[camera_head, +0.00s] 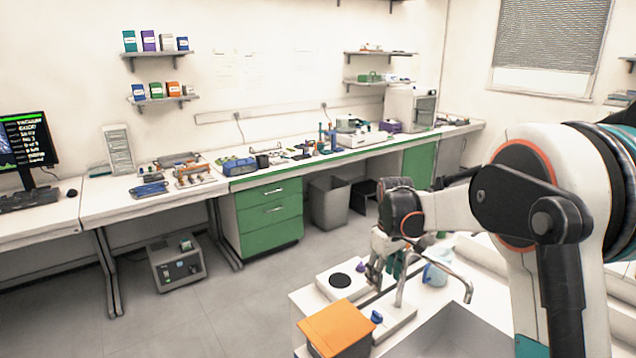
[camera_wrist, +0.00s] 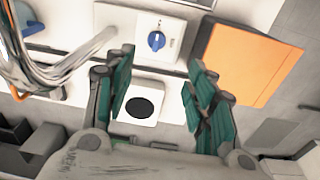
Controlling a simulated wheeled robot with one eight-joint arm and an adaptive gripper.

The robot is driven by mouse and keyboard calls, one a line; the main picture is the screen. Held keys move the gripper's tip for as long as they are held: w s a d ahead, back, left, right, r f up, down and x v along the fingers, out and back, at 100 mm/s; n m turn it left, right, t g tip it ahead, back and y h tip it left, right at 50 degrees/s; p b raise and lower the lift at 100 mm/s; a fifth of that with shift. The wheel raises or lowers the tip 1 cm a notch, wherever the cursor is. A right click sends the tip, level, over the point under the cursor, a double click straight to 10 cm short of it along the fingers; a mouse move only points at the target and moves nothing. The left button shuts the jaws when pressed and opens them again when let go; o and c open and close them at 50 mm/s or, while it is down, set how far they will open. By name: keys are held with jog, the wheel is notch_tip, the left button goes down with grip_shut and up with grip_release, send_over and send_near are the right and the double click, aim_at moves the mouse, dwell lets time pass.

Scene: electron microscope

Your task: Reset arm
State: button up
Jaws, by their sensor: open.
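My gripper (camera_head: 378,268) hangs from my arm above the sink counter at the right of the head view. In the wrist view my gripper (camera_wrist: 161,62) shows two teal-padded fingers spread well apart, with nothing between them. Beneath and between the fingers is a white plate with a black disc (camera_wrist: 140,107). The same black disc (camera_head: 340,280) shows just left of the gripper in the head view. Part of the gripper is small and hard to make out in the head view.
An orange-topped box (camera_head: 338,328) stands at the counter's near corner, close to a blue knob (camera_head: 377,317). A curved metal faucet (camera_head: 436,262) and a light blue container (camera_head: 438,274) are right of the gripper. A long bench (camera_head: 240,183) lines the back wall. Open floor lies between.

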jog(key=s+r+m+t, duration=0.3)
jog(key=s+r, duration=1)
jog(key=s, duration=0.4)
jog(key=s+f+m+t, duration=0.2)
jog(key=s+m+t, duration=0.1)
jog(key=s, duration=1.3)
jog(key=shift+s+f+t, duration=0.25)
jog(key=shift+f+t, duration=0.05)
